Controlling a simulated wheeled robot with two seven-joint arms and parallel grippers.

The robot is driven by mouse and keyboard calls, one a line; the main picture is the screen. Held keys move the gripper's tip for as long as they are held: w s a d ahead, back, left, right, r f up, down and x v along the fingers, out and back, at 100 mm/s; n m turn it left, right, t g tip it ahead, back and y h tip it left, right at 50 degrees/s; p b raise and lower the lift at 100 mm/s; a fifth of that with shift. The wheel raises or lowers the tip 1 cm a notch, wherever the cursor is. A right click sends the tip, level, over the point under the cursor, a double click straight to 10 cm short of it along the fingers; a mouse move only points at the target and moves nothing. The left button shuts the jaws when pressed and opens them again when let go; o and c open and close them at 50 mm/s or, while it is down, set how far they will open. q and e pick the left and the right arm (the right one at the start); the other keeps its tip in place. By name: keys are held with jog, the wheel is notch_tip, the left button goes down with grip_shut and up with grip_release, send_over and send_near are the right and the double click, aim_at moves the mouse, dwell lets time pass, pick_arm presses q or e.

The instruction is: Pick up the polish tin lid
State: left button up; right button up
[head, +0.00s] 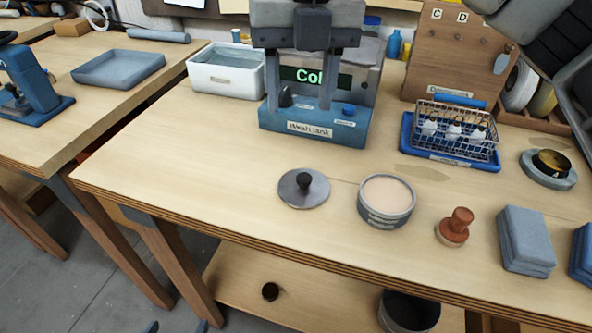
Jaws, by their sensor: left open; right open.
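The polish tin lid (290,195), a grey disc with a dark round knob, lies flat on the bench near its front edge. Right of it, apart, stands the open round tin (384,219), filled with pale cream polish. My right gripper (301,100) appears at the top middle, fingers downward and apart, in front of the wash tank; it looks empty and lies beyond the lid in the picture. Of my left gripper (176,327), only two fingertips seem to show at the bottom edge, apart, well below and left of the lid.
The blue wash tank (312,137) stands behind the lid. A red-brown stamp-like knob (453,235), grey blocks (526,242) and a wire basket on a blue tray (407,150) are to the right. Bench left of the lid is clear.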

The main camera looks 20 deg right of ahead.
jog(key=d, duration=0.1)
send_over(304, 178)
jog(key=shift+h, duration=0.3)
notch_tip(304, 178, down, 10)
jog(key=shift+s+d+r, duration=0.15)
jog(key=shift+f+p, duration=0.6)
jog(key=shift+f, duration=2)
grip_shut()
